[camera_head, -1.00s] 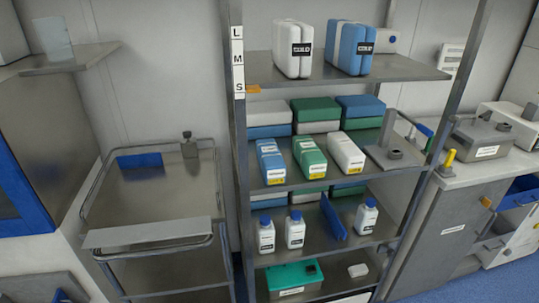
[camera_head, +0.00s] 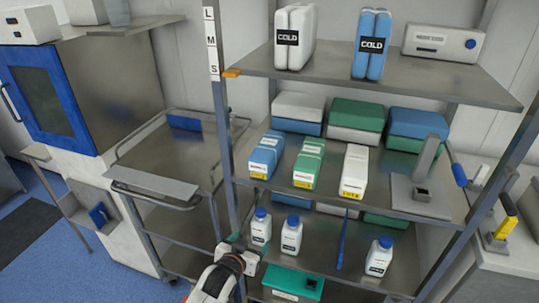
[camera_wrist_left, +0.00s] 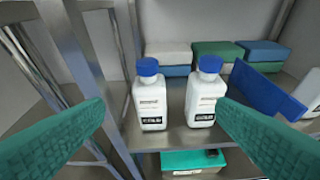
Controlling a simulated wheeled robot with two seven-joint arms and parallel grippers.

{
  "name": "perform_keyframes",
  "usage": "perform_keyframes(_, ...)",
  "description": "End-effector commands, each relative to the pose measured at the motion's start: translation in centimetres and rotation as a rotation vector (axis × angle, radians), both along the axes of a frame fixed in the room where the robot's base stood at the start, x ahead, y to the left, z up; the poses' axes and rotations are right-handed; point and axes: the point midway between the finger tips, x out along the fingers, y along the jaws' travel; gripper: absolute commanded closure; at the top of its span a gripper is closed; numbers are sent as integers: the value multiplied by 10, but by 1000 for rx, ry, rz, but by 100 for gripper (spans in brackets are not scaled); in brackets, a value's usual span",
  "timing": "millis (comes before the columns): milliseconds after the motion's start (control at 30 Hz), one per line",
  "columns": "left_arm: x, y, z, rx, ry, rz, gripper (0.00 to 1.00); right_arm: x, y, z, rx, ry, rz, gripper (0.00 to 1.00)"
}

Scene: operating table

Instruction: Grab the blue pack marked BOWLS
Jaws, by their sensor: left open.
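A blue pack (camera_head: 266,155) with a white band and a yellow label lies at the left end of the middle shelf, beside a green pack (camera_head: 308,162) and a white pack (camera_head: 354,171). The print on their labels is too small to read. My left gripper (camera_head: 243,244) is low in front of the rack's left side, below the blue pack and apart from it. In the left wrist view its green fingers (camera_wrist_left: 160,106) are spread and empty, facing two white bottles with blue caps (camera_wrist_left: 151,98) on the lower shelf. My right gripper is not in view.
The rack's left post (camera_head: 226,120) stands close to my left gripper. Larger stacked packs (camera_head: 297,112) sit behind on the middle shelf (camera_head: 325,200). COLD packs (camera_head: 294,38) stand on the top shelf. A wire-railed cart (camera_head: 170,150) is to the left.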

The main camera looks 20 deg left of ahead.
Motion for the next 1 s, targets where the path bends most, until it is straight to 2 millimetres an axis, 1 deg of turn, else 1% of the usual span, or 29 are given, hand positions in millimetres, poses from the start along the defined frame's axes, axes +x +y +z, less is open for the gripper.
perform_keyframes(33, 11, 0, 51, -11, -93, 6, 20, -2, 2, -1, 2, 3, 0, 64)
perform_keyframes(67, 15, 0, 77, -17, -141, 8, 20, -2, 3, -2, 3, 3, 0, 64)
perform_keyframes(100, 17, 0, 109, -26, -196, 11, 20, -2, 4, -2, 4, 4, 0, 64)
perform_keyframes(200, 16, 1, 172, -42, -309, 17, 20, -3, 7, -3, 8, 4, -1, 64)
perform_keyframes(300, 11, 1, 210, -54, -379, 21, 20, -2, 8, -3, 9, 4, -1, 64)
perform_keyframes(400, 11, 2, 227, -60, -410, 22, 20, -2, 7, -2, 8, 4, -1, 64)
perform_keyframes(467, 18, 1, 231, -61, -417, 22, 20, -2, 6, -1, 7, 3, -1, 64)
perform_keyframes(700, 59, -1, 231, -61, -415, 22, 20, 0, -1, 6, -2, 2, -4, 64)
perform_keyframes(800, 70, -1, 230, -62, -414, 22, 20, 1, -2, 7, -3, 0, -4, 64)
perform_keyframes(1000, 83, -3, 229, -62, -414, 21, 20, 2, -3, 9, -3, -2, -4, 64)
